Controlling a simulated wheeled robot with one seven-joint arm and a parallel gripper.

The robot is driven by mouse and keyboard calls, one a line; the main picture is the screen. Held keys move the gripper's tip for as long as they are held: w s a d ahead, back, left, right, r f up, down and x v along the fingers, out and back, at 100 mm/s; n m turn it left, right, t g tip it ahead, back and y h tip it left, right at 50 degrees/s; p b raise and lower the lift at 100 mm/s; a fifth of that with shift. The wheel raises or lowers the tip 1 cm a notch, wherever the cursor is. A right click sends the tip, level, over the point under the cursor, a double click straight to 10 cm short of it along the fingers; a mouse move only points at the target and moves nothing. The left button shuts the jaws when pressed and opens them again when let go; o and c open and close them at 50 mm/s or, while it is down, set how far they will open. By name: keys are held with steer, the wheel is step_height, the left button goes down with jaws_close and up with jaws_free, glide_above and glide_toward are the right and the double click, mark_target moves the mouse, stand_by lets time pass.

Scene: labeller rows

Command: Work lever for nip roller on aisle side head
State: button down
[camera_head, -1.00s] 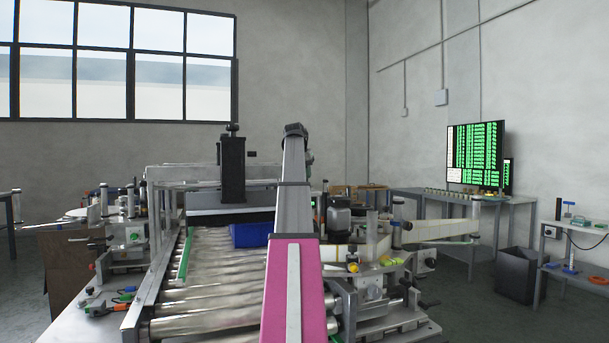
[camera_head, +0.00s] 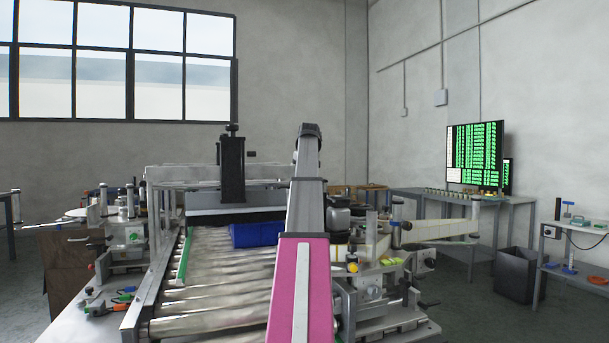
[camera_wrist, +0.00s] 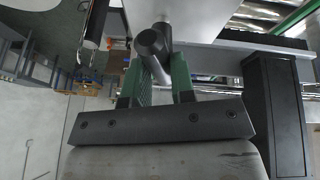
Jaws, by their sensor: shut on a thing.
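My gripper (camera_wrist: 160,82) shows in the wrist view with two green fingers on a dark bar. It is shut on a dark grey round lever handle (camera_wrist: 150,42) that lies between the fingers, its rounded end towards the camera. What the lever joins is mostly hidden. In the head view my pink and grey arm reaches forward over the labeller and hides the gripper and the lever. One labelling head (camera_head: 372,285) stands right of the rollers, another (camera_head: 128,237) on the left. I cannot tell from the views which is the aisle side.
A roller conveyor (camera_head: 215,275) runs between the heads, with a blue bin (camera_head: 252,235) on it. Loose hand tools (camera_head: 105,305) lie at the left front. A grey waste bin (camera_head: 517,275) and a shelf trolley (camera_head: 575,240) stand at the right, with open floor before them.

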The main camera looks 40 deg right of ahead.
steer(key=shift+n+y, duration=0.3)
steer(key=shift+n, duration=0.2)
steer(key=c, duration=1)
jaws_free()
steer(key=shift+o, duration=0.2)
steer(key=shift+r, duration=0.15)
steer(key=v, duration=1)
steer(key=shift+s+r, duration=0.25)
steer(key=shift+a, duration=0.1)
